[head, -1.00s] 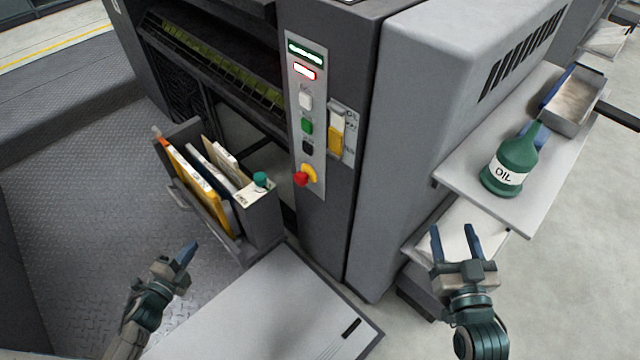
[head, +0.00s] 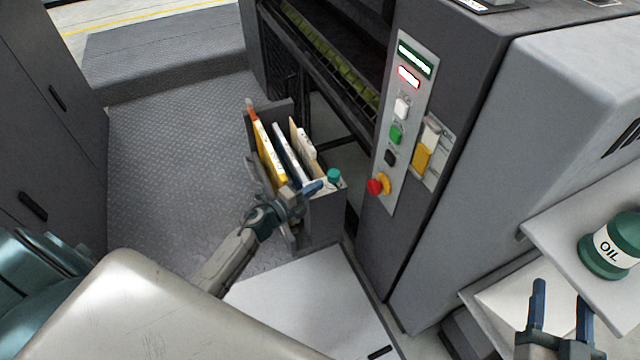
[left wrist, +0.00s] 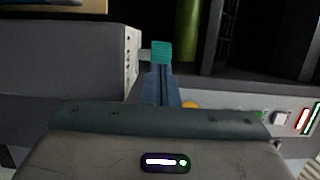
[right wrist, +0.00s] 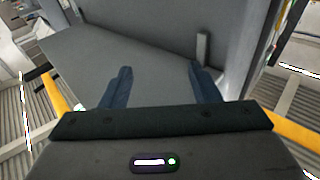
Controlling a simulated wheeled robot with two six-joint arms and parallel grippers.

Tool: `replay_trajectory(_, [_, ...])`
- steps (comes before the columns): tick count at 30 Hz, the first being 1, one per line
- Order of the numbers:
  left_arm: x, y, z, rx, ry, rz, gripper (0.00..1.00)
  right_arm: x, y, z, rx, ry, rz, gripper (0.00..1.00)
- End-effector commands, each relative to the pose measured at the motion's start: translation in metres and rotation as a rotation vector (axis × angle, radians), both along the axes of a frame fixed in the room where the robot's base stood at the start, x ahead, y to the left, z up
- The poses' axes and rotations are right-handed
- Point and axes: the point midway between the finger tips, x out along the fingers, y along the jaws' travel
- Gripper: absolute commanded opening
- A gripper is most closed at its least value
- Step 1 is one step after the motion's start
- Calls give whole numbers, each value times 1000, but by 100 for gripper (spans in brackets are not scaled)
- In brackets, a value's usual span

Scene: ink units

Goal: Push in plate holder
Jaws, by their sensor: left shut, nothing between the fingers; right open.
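The plate holder (head: 325,220) is a dark grey open-topped box sticking out from the machine's lower opening. It holds several upright plates or folders, one of them yellow (head: 268,158). A teal knob (head: 334,175) sits on its top edge; the knob also shows in the left wrist view (left wrist: 161,52), just beyond my fingertips. My left gripper (head: 316,187) is shut and empty, over or against the holder's near side, close to the knob; contact is unclear. My right gripper (head: 561,300) is open and empty at the lower right, near a shelf; its fingers show in the right wrist view (right wrist: 160,85).
The machine's control panel (head: 402,125) with a red emergency knob (head: 378,186) stands right of the holder. A light flat panel (head: 315,305) lies below the holder. Textured floor (head: 180,150) is clear at left.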

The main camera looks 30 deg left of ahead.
Motion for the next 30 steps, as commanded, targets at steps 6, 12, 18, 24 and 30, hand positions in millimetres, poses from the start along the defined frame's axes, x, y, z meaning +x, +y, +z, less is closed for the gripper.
replay_trajectory(6, [17, -8, 0, -2, 0, 0, 0, 1, 0, 4, -1, -25, -2, 56])
replay_trajectory(12, [18, -8, 0, -1, 0, 0, 0, 1, 0, 6, -2, -32, -2, 56])
replay_trajectory(18, [19, -9, 0, -1, 0, 0, 0, 1, 0, 6, -2, -33, -2, 56])
replay_trajectory(24, [48, -33, 2, -7, -2, 2, 0, -3, 1, -12, 1, 72, 5, 56])
replay_trajectory(30, [93, -72, 0, -5, -2, 1, 0, -1, 1, -10, 1, 50, 3, 56])
